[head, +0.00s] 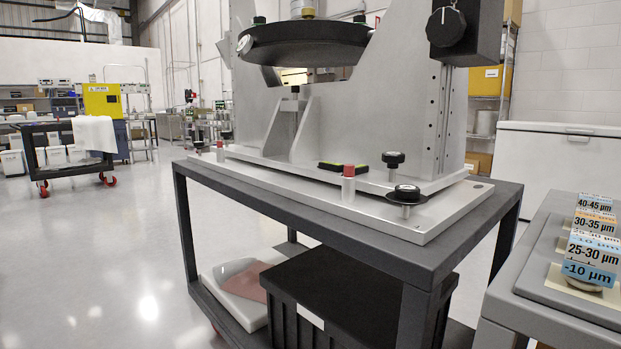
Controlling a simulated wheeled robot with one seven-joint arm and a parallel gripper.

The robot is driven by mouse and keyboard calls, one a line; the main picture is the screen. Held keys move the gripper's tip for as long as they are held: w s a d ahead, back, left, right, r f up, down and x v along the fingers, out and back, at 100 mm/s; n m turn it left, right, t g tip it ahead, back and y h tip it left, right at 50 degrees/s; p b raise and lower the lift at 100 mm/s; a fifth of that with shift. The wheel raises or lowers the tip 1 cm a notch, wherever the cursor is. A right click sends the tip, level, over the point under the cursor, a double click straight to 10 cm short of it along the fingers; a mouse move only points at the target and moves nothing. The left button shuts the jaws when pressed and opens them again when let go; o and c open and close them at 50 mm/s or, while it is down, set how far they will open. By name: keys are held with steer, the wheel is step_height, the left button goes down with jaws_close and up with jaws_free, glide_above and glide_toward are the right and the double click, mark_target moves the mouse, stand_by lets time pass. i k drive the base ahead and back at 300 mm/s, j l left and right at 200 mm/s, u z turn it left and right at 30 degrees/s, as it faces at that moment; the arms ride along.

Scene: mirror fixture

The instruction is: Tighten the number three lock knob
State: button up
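The mirror fixture, a large grey metal frame (320,110), stands on a light base plate (440,222) on a dark cart. Several black knobs show on it, and no number is readable on any. One knob (407,192) stands on a silver post at the plate's front right corner, above a dark flat piece. Another knob (393,158) stands on a post just behind it. A larger knob with a white mark (446,26) is on a black block at the upper right. A small knob (245,44) is at the round black mirror holder's (305,40) left edge. My gripper is not in view.
Red-topped posts (348,182) stand along the plate's front edge. The cart's (420,258) lower shelf holds a black crate (345,300). A grey table (560,315) with labelled blocks (590,250) stands close at the right. The floor at left (90,260) is clear.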

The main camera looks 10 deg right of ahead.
mark_target(198, 145)
steer(key=i+j, duration=0.2)
steer(key=j, duration=0.15)
steer(key=i+j, duration=0.25)
steer(key=j, duration=0.15)
steer(key=i+j, duration=0.2)
steer(key=j, duration=0.15)
steer(key=i+j, duration=0.2)
steer(key=j, duration=0.2)
steer(key=i+j, duration=0.25)
steer(key=j, duration=0.1)
